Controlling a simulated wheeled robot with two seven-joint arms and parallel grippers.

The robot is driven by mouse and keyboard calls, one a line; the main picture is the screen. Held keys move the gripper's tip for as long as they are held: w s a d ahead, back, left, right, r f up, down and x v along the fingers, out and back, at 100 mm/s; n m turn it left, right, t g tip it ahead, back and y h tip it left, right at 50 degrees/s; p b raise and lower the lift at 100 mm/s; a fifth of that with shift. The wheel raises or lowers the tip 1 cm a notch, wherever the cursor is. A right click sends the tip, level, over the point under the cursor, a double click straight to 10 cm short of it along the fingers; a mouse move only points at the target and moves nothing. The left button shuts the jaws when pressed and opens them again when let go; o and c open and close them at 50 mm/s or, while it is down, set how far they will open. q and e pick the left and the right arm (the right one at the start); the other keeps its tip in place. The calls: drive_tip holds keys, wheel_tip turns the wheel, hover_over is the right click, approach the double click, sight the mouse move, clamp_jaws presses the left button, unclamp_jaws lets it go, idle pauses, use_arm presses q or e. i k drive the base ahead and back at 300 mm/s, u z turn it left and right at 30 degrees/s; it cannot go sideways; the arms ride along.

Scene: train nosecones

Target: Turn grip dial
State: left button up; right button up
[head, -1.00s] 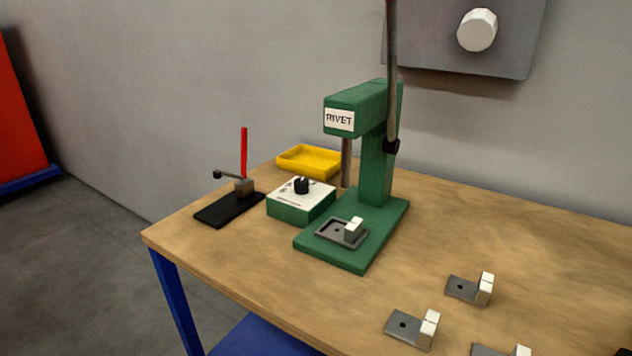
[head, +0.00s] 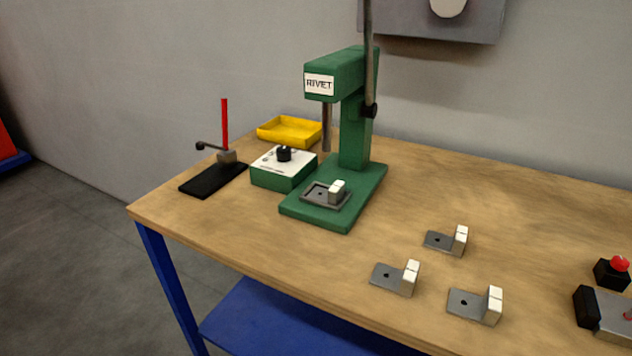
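A black dial (head: 284,154) sits on the white top face of a small green box (head: 283,178), left of the green rivet press (head: 356,130). The dial looks upright on its panel; its markings are too small to read. Neither of my grippers shows in the head view.
A toggle clamp with a red handle (head: 224,125) stands on a black plate left of the box. A yellow tray (head: 289,142) is behind it. Several grey brackets with white blocks (head: 410,277) lie at the front right. A red button on a black box (head: 612,272) is at far right.

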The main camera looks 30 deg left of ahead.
sight(283, 151)
drive_tip(key=z, duration=0.3)
drive_tip(key=k, duration=0.25)
drive_tip(key=u, duration=1.15)
drive_tip(key=i, duration=0.8)
drive_tip(key=z, duration=3)
drive_tip(key=k, duration=2.2)
drive_tip(key=u, duration=2.35)
